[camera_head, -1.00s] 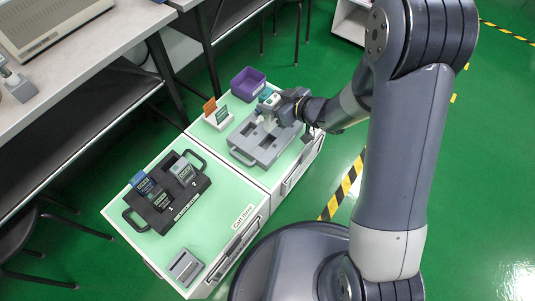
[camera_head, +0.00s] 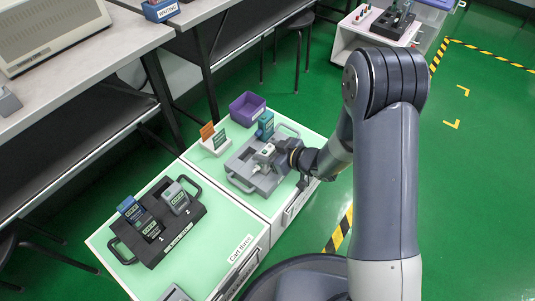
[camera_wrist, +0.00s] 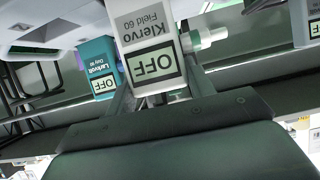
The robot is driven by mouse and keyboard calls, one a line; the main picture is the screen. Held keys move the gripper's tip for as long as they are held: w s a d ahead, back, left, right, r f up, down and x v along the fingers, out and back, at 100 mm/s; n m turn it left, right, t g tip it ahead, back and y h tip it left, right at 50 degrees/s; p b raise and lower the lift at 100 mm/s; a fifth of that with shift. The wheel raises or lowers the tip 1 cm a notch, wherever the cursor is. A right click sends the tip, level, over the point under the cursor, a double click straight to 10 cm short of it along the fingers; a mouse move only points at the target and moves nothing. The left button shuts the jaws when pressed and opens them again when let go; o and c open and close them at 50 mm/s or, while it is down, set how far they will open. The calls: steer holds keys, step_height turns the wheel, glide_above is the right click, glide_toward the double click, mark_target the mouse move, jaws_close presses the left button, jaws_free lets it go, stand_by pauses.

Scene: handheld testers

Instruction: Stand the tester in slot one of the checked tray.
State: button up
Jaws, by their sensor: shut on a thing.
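My gripper (camera_head: 276,157) is shut on a pale grey tester (camera_head: 263,153). In the wrist view, which is upside down, this tester (camera_wrist: 150,45) reads "Klervo Field 60" and its screen reads OFF. The gripper holds it over the middle of a grey tray (camera_head: 239,169) with handles on the right cart. Whether its lower end is in a slot cannot be told. A teal tester (camera_head: 265,122), labelled Larkvolt in the wrist view (camera_wrist: 98,62), stands at the tray's far end, apart from the held one. The tray's label and slot numbers are not readable.
A black tray (camera_head: 165,240) with several testers lies on the left cart (camera_head: 215,250). A white holder (camera_head: 217,147) with orange and green cards and a purple bin (camera_head: 247,106) stand behind the grey tray. Another OFF screen (camera_wrist: 314,28) shows at the wrist view's right edge.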

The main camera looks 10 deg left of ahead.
steer(key=shift+f, duration=0.2)
steer(key=o, duration=1.5)
steer(key=shift+c, duration=0.2)
steer(key=shift+r, duration=0.15)
